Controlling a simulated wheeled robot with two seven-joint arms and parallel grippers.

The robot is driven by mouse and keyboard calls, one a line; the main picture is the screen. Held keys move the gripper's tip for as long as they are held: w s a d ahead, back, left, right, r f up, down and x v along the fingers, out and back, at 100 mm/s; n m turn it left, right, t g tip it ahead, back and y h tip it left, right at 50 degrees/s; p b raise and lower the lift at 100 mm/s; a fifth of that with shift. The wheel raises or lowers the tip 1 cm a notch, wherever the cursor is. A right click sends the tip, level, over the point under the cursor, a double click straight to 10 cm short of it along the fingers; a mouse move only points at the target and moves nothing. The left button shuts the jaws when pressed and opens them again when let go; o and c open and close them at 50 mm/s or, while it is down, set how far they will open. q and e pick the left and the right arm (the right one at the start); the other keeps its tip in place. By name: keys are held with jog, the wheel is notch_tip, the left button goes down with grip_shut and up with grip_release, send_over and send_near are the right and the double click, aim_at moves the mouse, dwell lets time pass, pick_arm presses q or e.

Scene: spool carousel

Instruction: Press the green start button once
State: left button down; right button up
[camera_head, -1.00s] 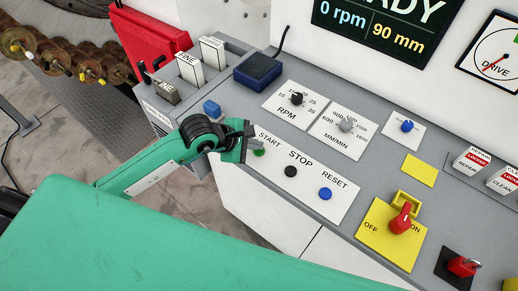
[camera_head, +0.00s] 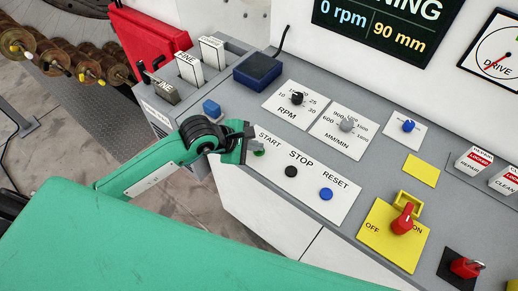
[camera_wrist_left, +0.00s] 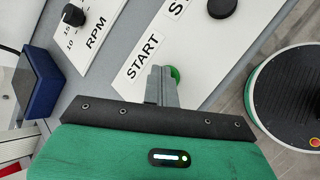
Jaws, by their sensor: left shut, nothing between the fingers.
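The green start button (camera_head: 259,152) sits on a white panel beside the word START in the head view, partly hidden by my left gripper (camera_head: 248,143). In the left wrist view the green button (camera_wrist_left: 175,74) shows just past the tips of the left gripper (camera_wrist_left: 162,72). The fingers are shut with nothing between them, and the tips look to be at or touching the button; exact contact cannot be told. The display (camera_head: 385,25) reads "...NING", 0 rpm and 90 mm. My right gripper is not in view.
A black stop button (camera_head: 291,172) and a blue reset button (camera_head: 326,194) are close to the right on the same panel. Farther right is a red switch (camera_head: 404,218) on a yellow plate. A dark blue block (camera_head: 257,71) stands behind.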

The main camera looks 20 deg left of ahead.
pick_arm(q)
jog(key=shift+r, duration=0.75)
jog(key=shift+r+p, duration=1.45)
jog(key=shift+r, duration=1.1)
